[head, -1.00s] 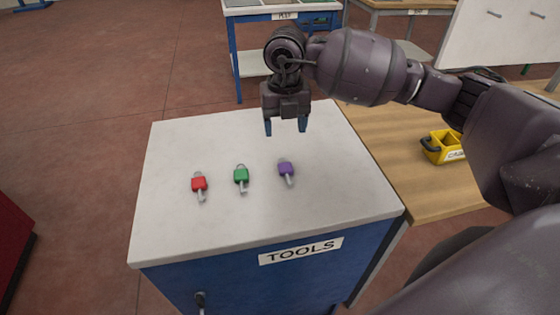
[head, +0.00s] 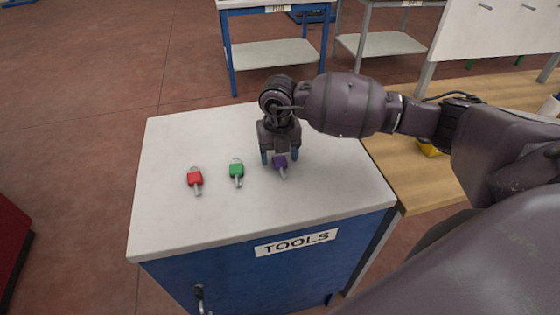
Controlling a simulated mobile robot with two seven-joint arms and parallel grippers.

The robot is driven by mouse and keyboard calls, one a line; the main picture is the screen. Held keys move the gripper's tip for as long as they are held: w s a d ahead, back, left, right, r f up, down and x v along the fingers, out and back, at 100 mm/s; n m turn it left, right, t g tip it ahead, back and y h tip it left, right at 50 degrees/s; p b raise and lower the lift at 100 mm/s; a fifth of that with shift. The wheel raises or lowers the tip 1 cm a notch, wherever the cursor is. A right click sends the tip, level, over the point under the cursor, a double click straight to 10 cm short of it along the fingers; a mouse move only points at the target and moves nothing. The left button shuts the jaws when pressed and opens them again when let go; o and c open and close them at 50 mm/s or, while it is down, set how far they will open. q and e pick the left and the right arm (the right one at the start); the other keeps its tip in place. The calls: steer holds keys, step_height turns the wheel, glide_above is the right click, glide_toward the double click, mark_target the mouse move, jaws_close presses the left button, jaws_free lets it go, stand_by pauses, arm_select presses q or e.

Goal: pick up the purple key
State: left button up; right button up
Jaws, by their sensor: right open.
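The purple key (head: 280,162) lies on the white top of the tools cabinet (head: 200,227), to the right of the other keys. Its metal shank points toward the front edge. My right gripper (head: 279,157) is open and low over the purple key, with one blue-tipped finger on each side of its head. The gripper body hides the key's upper end. I cannot tell whether the fingers touch the key. My left gripper is not in view.
A green key (head: 236,169) lies close to the left of the purple key, and a red key (head: 195,177) lies farther left. A wooden table (head: 420,175) adjoins on the right, with a yellow container (head: 428,148) partly behind my arm. The cabinet top's front is clear.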

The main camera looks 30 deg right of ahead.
steer(key=shift+c, duration=0.3)
steer(key=c, duration=0.9)
steer(key=shift+r, duration=0.1)
steer(key=shift+c, duration=0.2)
